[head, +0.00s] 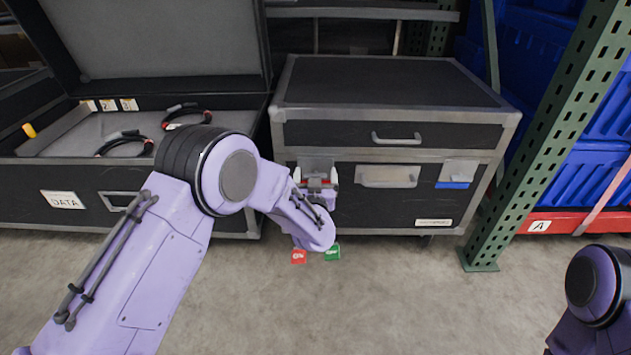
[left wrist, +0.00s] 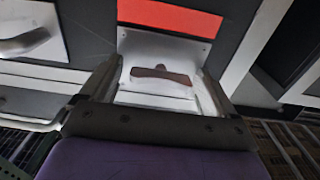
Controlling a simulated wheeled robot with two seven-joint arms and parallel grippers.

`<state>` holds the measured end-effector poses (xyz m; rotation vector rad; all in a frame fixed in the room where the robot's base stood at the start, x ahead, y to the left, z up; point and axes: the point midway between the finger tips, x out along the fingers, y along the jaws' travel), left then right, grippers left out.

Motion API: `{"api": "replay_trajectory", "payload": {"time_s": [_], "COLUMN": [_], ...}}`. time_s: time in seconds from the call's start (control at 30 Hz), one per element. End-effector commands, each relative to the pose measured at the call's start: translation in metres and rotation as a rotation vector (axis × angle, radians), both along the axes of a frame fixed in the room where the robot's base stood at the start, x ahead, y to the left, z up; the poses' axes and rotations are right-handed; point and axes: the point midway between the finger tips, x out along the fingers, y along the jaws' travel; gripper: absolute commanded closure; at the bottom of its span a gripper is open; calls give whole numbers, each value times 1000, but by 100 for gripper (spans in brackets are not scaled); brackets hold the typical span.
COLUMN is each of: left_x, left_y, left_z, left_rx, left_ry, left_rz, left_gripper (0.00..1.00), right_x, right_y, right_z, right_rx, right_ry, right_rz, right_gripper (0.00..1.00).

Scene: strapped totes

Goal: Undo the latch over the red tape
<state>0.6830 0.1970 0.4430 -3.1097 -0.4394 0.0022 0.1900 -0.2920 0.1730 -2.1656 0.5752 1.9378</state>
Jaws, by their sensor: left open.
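The latch (head: 317,165) is a grey metal plate on the left of the black case's front. In the left wrist view the latch (left wrist: 160,88) shows a brown piece across its middle, with the red tape (left wrist: 170,16) beside its plate. My left gripper (head: 315,184) is open in front of this latch, with one finger on each side of it. I cannot tell whether the fingers touch it. In the head view my gripper and arm hide most of the red tape. My right gripper is out of view; only part of that arm shows at lower right.
The black case (head: 390,85) has a second latch (head: 459,170) over blue tape, a drawer handle (head: 396,140) and a recessed plate (head: 389,176). An open case (head: 66,201) with cables stands left. A green rack post (head: 530,140) stands right. Red and green tags lie on the floor.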

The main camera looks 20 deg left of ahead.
Motion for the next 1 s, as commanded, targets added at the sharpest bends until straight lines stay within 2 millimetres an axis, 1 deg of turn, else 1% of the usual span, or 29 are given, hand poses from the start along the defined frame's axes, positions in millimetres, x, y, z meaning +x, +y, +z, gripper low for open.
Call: {"api": "replay_trajectory", "payload": {"time_s": [0.23,0.27,0.3,0.37,0.4,0.43,0.77,1.0], "left_x": [2,2,2,2,2,2,1,1], "left_y": [1,1,1,0,0,0,1,1], "left_z": [1,0,0,0,0,0,1,2], "left_rx": [0,0,0,0,0,0,-37,-170], "left_ry": [1,1,1,1,1,1,-11,-47], "left_rz": [0,0,0,0,0,0,0,0], "left_gripper": [11,17,30,50,63,67,67,67], "right_x": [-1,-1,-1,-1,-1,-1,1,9], "right_y": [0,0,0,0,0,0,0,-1], "right_z": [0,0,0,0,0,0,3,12], "right_rx": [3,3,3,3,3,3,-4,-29], "right_ry": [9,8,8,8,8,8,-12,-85], "right_rz": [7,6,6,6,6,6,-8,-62], "right_gripper": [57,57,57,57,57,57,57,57]}}
